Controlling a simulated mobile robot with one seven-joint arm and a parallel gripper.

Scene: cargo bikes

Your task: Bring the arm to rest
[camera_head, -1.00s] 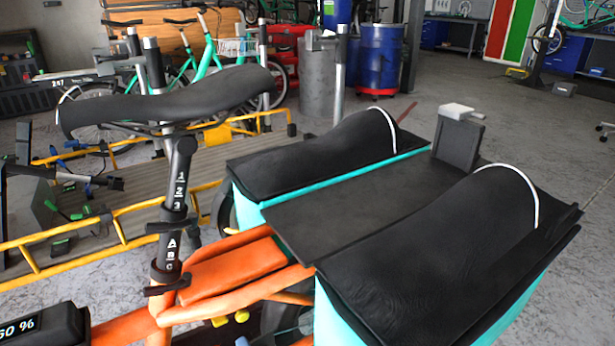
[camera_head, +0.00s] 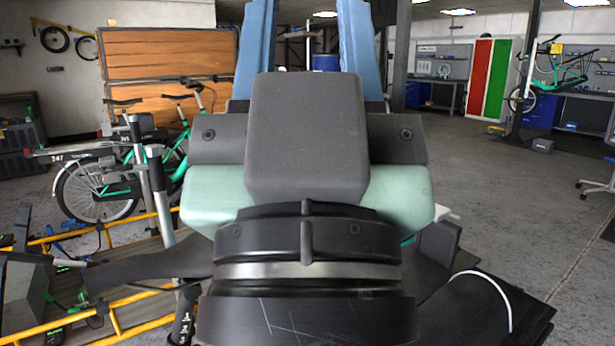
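My gripper (camera_head: 307,15) fills the middle of the head view, very close to the camera and pointing up. Its two blue fingers stand wide apart, with the far wall and a blue drum showing between them, so it is open. Nothing shows between the visible parts of the fingers. The fingertips are cut off by the top edge. Below the fingers are its dark grey block, mint-green side parts and black round wrist, which hide the middle of the scene.
The cargo bike's black cover (camera_head: 480,312) shows low at right, mostly hidden. Its black saddle (camera_head: 150,265) is at lower left. A green bike (camera_head: 100,190) and yellow-railed ramp (camera_head: 125,325) are at left.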

